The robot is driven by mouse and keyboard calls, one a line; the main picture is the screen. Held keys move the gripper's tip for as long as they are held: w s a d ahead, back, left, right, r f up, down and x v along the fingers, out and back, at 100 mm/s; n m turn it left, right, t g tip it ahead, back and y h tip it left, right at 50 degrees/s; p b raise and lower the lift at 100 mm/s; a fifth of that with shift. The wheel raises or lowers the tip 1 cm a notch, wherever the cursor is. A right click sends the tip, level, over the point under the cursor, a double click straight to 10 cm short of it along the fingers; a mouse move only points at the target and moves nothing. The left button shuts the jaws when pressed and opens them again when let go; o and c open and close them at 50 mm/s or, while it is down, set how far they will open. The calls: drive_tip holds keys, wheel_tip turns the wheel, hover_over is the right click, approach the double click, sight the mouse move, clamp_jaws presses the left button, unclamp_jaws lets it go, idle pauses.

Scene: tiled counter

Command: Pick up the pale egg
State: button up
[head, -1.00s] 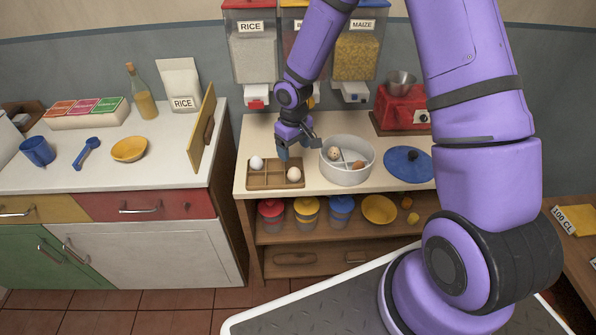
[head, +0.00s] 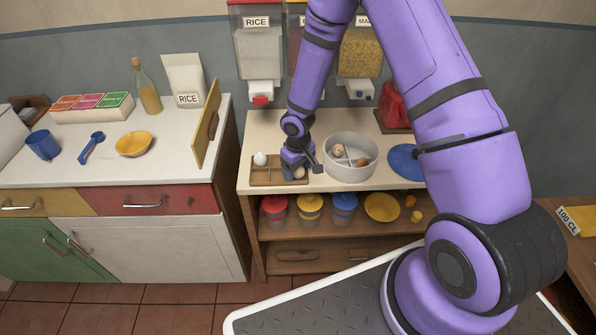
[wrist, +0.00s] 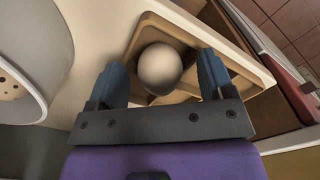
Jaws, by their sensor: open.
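The pale egg (head: 300,172) sits in the front right part of a wooden tray (head: 264,182), partly hidden by my gripper. My gripper (head: 292,173) is open and low over this egg. In the wrist view the egg (wrist: 160,66) lies between the two blue fingers of my gripper (wrist: 162,82), with a gap on either side. A whiter egg (head: 260,159) sits in the same tray, further left.
A round white divided pot (head: 350,174) with a speckled egg (head: 337,150) and a brown egg (head: 362,162) stands just right of my gripper. A blue lid (head: 404,160) lies further right. Grain dispensers (head: 259,50) hang behind. The counter's front edge is close to the tray.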

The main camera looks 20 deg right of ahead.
drive_tip(key=c, duration=0.7)
drive_tip(key=shift+r, duration=0.1)
